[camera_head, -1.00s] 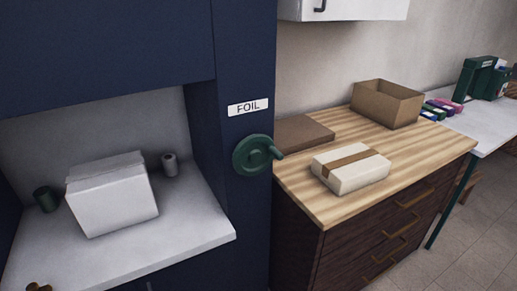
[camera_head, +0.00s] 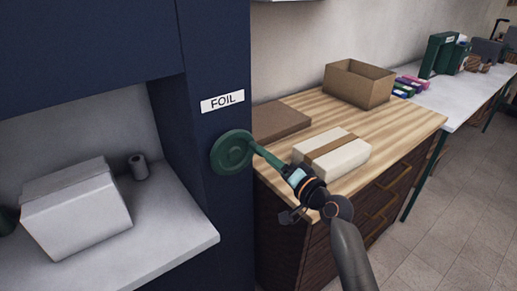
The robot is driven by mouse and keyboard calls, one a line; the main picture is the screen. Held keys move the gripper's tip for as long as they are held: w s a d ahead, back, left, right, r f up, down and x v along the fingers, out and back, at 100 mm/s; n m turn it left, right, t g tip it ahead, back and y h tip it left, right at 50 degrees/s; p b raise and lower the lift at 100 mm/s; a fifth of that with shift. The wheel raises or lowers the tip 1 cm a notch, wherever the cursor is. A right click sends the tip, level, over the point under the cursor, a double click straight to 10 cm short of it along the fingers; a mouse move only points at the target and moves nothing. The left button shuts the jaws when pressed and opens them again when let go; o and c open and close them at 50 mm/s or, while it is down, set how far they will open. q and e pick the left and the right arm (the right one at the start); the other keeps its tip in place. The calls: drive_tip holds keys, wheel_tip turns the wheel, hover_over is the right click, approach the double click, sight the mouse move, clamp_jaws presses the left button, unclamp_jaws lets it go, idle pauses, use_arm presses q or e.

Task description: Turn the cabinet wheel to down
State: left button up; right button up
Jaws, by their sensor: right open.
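The cabinet wheel (camera_head: 231,153) is a dark green disc with a round hub, mounted on the dark blue cabinet front under the FOIL label (camera_head: 222,101). Its handle is at the wheel's right side, where my gripper largely hides it. My right gripper (camera_head: 257,150) comes in from the lower right, its slim green front end reaching the wheel's right edge. It is open. I cannot tell whether it touches the handle or where its two fingers lie around it. My left gripper is not in view.
A white box (camera_head: 75,215) and a small grey roll (camera_head: 138,167) stand in the cabinet's open niche at left. Right of the wheel, a wooden-topped drawer unit (camera_head: 305,105) holds a taped parcel (camera_head: 345,162), a flat brown box (camera_head: 278,122) and an open carton (camera_head: 357,84).

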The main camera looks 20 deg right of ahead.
sight(237, 156)
drive_tip(key=shift+x, duration=2.3)
drive_tip(key=shift+c, duration=0.3)
clamp_jaws()
